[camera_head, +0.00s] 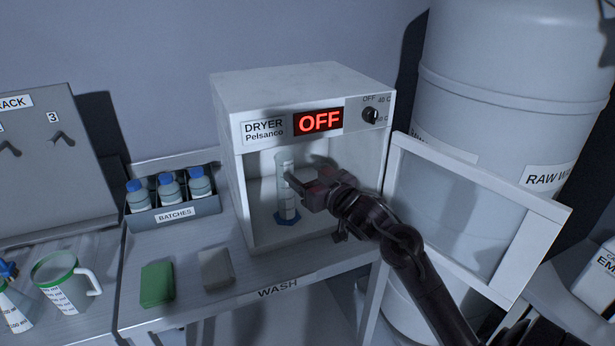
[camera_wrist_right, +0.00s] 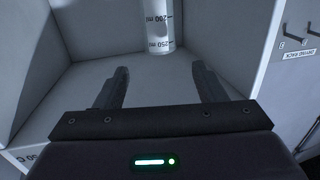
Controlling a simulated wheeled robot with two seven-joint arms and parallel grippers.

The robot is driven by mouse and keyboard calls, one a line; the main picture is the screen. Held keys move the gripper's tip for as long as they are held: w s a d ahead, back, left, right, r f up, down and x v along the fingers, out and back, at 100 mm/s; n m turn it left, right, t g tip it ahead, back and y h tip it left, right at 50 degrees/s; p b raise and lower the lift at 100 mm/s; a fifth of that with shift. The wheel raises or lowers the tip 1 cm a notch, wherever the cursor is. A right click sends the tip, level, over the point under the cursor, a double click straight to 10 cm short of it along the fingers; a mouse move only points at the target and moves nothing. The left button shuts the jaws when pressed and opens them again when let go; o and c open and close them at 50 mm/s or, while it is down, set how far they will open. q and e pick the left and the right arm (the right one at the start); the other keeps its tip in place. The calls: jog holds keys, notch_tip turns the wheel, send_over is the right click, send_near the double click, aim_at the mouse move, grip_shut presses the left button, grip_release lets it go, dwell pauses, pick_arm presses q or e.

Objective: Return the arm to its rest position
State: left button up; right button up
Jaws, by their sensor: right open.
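My right arm comes in from the lower right in the head view. Its gripper (camera_head: 301,187) is at the mouth of the white dryer (camera_head: 300,85), close to a graduated cylinder (camera_head: 285,175) with a blue foot standing upright inside. In the right wrist view the gripper (camera_wrist_right: 161,88) is open, with nothing between its fingers. The cylinder (camera_wrist_right: 158,25) stands ahead of the fingertips there, apart from them. My left gripper is not in view.
The dryer door (camera_head: 455,210) stands open to the right, beside my arm, with a large white drum (camera_head: 510,95) behind it. The display reads OFF. A bottle tray (camera_head: 195,211), a green block (camera_head: 157,284), a grey block (camera_head: 216,268) and a jug (camera_head: 62,283) are left.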

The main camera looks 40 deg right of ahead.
dwell(0.5)
jog(key=s+a+f+g, duration=0.3)
jog(key=s+a+f, duration=0.2)
jog(key=f, duration=0.2)
jog(key=s+a+f+g, duration=0.4)
jog(key=s+a+f, duration=0.1)
jog(key=f, duration=0.3)
jog(key=s+a+f+n+g, duration=0.1)
jog(key=s+a+f+g, duration=0.3)
jog(key=s, duration=0.4)
jog(key=s+a+f+n+g, duration=0.1)
jog(key=s+a+f+g, duration=0.2)
jog(key=s+a, duration=0.35)
jog(key=s+d+f+g, duration=0.1)
jog(key=s+f, duration=0.1)
jog(key=f, duration=1.3)
jog(key=s+d+f, duration=0.1)
jog(key=s+f, duration=0.1)
jog(key=f, duration=1.4)
jog(key=s+d+f+g, duration=0.1)
jog(key=s+d+f, duration=0.2)
jog(key=s+f, duration=1.3)
jog(key=s, duration=0.2)
jog(key=shift+s+n+y, duration=0.3)
jog(key=shift+n, duration=0.1)
